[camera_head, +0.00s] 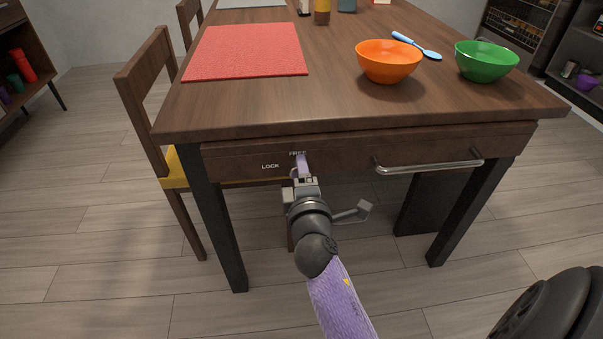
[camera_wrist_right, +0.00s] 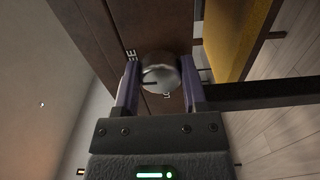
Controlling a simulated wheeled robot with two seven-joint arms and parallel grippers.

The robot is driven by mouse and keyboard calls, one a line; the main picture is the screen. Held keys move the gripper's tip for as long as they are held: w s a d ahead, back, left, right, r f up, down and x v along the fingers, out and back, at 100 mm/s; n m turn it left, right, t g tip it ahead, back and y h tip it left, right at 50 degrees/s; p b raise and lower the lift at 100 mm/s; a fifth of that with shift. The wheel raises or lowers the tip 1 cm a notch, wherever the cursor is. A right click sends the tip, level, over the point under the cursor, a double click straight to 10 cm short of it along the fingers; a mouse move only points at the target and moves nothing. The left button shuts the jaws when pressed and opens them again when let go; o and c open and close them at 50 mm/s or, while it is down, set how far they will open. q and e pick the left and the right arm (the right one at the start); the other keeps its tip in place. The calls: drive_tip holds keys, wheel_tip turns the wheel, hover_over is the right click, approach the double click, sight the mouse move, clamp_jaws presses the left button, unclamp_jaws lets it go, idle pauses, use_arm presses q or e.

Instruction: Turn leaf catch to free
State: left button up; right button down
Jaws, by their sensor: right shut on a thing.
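The leaf catch is a round silver knob (camera_wrist_right: 160,74) on the dark wooden front of the table. My right gripper (camera_head: 302,168) reaches it from the front, below the tabletop edge. In the wrist view its two purple fingers (camera_wrist_right: 161,82) stand on either side of the knob, shut on it. A dark line shows on the knob's face, pointing left in that view. In the head view the FREE label (camera_head: 298,154) is just above the fingers and the LOCK label (camera_head: 270,166) to their left. The gripper hides the knob there. My left gripper is not in view.
A silver bar handle (camera_head: 430,167) is on the same front, to the right. On the tabletop (camera_head: 330,105) are a red mat (camera_head: 247,51), an orange bowl (camera_head: 388,62), a green bowl (camera_head: 485,61) and a blue spoon (camera_head: 416,45). A chair (camera_head: 150,90) stands at the left.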

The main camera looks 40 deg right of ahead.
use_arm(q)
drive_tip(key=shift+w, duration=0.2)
use_arm(e)
drive_tip(key=shift+c, duration=0.7)
unclamp_jaws()
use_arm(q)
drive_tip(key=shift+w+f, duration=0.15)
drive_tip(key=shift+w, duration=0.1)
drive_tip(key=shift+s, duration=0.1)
